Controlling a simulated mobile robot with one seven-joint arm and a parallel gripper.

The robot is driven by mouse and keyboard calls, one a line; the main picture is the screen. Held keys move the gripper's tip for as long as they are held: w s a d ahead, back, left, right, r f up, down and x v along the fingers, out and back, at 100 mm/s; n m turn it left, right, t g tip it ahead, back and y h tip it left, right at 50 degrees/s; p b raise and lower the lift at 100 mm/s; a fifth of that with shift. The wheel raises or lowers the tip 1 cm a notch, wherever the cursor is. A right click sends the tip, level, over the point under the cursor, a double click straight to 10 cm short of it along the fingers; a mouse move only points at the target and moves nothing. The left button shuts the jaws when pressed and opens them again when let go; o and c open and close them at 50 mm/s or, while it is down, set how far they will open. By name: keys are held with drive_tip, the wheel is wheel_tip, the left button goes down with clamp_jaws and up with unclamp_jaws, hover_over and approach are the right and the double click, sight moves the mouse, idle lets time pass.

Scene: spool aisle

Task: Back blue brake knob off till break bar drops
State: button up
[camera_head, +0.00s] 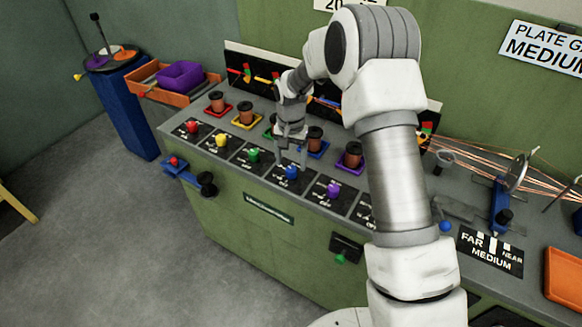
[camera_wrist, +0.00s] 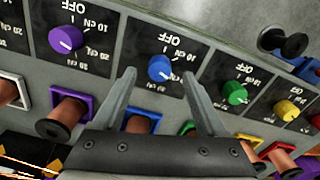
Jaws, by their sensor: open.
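The blue brake knob (camera_head: 291,172) is on a black dial plate on the sloping front of the green bench. In the wrist view the blue knob (camera_wrist: 160,67) lies between my two fingertips, with upside-down "OFF" and "10 cN" markings by it. A pale mark shows on its face, but its exact setting is hard to read. My gripper (camera_head: 291,158) is open and empty, with one finger to each side of the knob; contact cannot be made out. A copper spool (camera_head: 315,138) stands behind on a blue-edged square. I cannot pick out the break bar with certainty; my arm hides part of the back panel.
Neighbouring knobs are green (camera_head: 254,155) and purple (camera_head: 333,190), with yellow (camera_head: 221,140) and red (camera_head: 193,127) farther left. Several copper spools stand behind them. A blue bracket with a black knob (camera_head: 206,184) juts from the bench front. The floor at left is mostly clear.

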sight(291, 170)
drive_tip(key=shift+f, duration=1.65)
clamp_jaws()
